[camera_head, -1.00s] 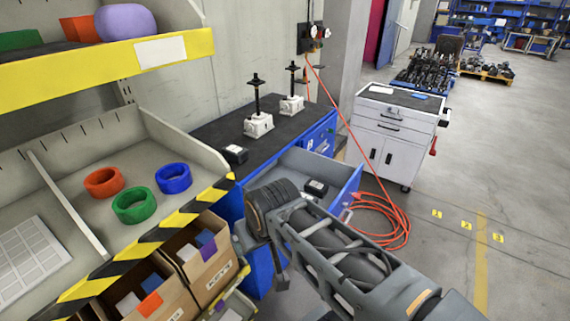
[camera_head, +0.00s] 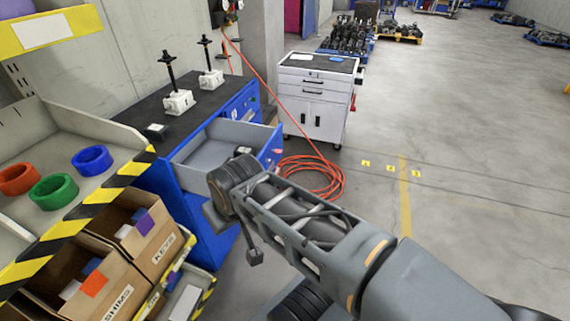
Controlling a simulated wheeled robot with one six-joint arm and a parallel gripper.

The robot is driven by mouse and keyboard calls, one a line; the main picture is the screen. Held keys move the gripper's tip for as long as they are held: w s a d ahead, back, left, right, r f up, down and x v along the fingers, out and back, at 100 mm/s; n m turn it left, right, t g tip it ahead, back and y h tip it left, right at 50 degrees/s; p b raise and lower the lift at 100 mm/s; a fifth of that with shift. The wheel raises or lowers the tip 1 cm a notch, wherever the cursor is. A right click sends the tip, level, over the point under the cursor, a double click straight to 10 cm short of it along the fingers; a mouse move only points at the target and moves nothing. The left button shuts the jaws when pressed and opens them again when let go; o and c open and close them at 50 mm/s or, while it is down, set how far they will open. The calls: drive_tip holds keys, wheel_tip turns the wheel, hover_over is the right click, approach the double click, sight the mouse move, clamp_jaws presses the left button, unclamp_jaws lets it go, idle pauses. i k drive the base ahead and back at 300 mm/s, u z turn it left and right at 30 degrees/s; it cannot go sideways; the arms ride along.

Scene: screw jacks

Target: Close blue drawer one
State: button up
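The blue workbench (camera_head: 176,186) stands left of centre with a dark top. One of its drawers, the open blue drawer (camera_head: 211,151), is pulled out to the right, with a grey inside and a blue front. A small dark box with a light top (camera_head: 243,151) shows inside it, partly hidden by my arm. My arm reaches in from the lower right, its wrist in front of the drawer's near side. A small dark part of my gripper (camera_head: 255,257) shows below the wrist; its fingers cannot be made out. I cannot tell whether it touches the drawer.
Two screw jacks (camera_head: 178,101) (camera_head: 211,77) and a small box (camera_head: 156,128) stand on the bench. A shelf with rings and cartons (camera_head: 107,254) is at left. An orange hose (camera_head: 318,180) lies coiled by a white cabinet (camera_head: 314,101).

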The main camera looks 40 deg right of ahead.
sight(209, 148)
drive_tip(key=z, duration=0.7)
drive_tip(key=i, duration=0.35)
drive_tip(key=z, duration=1.75)
drive_tip(key=k, duration=0.75)
drive_tip(key=u, duration=1.4)
drive_tip(key=i, duration=0.5)
